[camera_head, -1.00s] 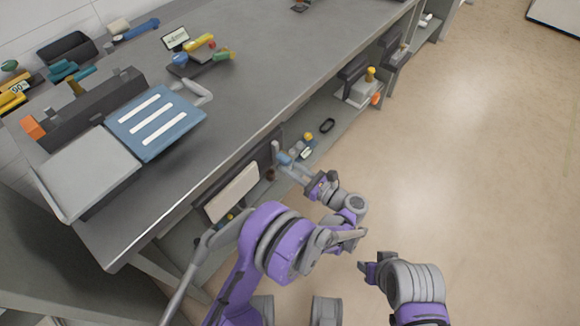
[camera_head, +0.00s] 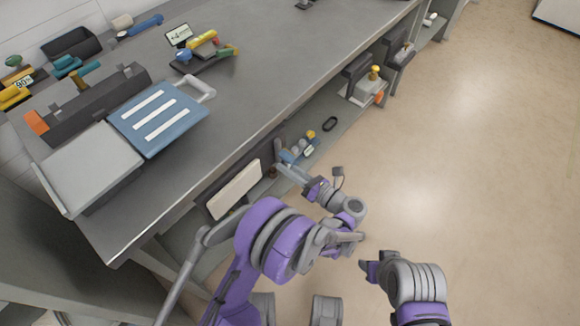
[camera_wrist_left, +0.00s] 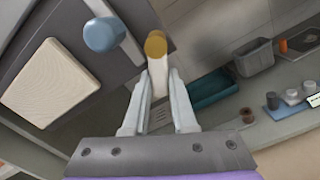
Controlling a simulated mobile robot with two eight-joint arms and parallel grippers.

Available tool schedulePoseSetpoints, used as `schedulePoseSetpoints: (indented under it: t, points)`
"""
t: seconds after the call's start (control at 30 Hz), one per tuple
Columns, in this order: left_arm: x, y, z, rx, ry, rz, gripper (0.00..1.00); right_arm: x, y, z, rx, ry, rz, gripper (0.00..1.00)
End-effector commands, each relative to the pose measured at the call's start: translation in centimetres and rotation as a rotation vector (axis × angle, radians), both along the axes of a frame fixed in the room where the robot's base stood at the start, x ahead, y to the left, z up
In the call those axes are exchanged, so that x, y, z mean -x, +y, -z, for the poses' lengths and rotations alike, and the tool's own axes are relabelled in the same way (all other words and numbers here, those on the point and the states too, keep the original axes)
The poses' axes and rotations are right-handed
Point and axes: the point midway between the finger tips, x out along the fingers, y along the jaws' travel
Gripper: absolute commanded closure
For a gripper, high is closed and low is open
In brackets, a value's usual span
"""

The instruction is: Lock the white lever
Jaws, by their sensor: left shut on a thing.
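My left gripper (camera_head: 283,161) is at the front of the bench, beside the dark panel below the worktop edge. In the left wrist view my left gripper (camera_wrist_left: 156,92) is shut on a white lever (camera_wrist_left: 158,70) with an ochre, rounded end. The fingers lie on both sides of the lever and hide its lower part. A second lever with a blue knob (camera_wrist_left: 104,34) is to the left of it, apart from the fingers. In the head view the held lever is too small to make out clearly.
A cream pad (camera_wrist_left: 50,82) is on the dark panel (camera_wrist_left: 92,15). A teal tray (camera_wrist_left: 212,88), a grey bin (camera_wrist_left: 254,58) and small cups are at the right of the wrist view. A blue board (camera_head: 158,122) with white strips lies on the worktop (camera_head: 240,100).

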Motion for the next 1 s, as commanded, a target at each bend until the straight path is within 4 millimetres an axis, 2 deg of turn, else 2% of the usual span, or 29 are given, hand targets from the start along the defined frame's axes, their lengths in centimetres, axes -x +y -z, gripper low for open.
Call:
schedulePoseSetpoints:
  t: [0.3,0.77,0.8,0.93,1.0]
  points:
    - [0.28,0.31,-0.31,-0.066,0.088,0.000,1.00,0.00,0.00,-0.03,0.000,0.000,0.000,0.50]
    - [0.31,0.35,-0.35,-0.075,0.100,-0.001,1.00,0.01,0.00,-0.04,0.000,0.000,0.000,0.50]
    - [0.31,0.35,-0.35,-0.075,0.100,-0.001,0.72,0.01,0.00,-0.04,0.000,0.000,0.000,0.50]
    - [0.32,0.33,-0.34,-0.075,0.100,0.000,0.48,0.01,0.00,-0.04,0.000,0.000,0.000,0.50]
    - [0.33,0.31,-0.32,-0.075,0.100,0.000,0.45,0.00,0.00,-0.03,0.000,0.000,0.000,0.50]
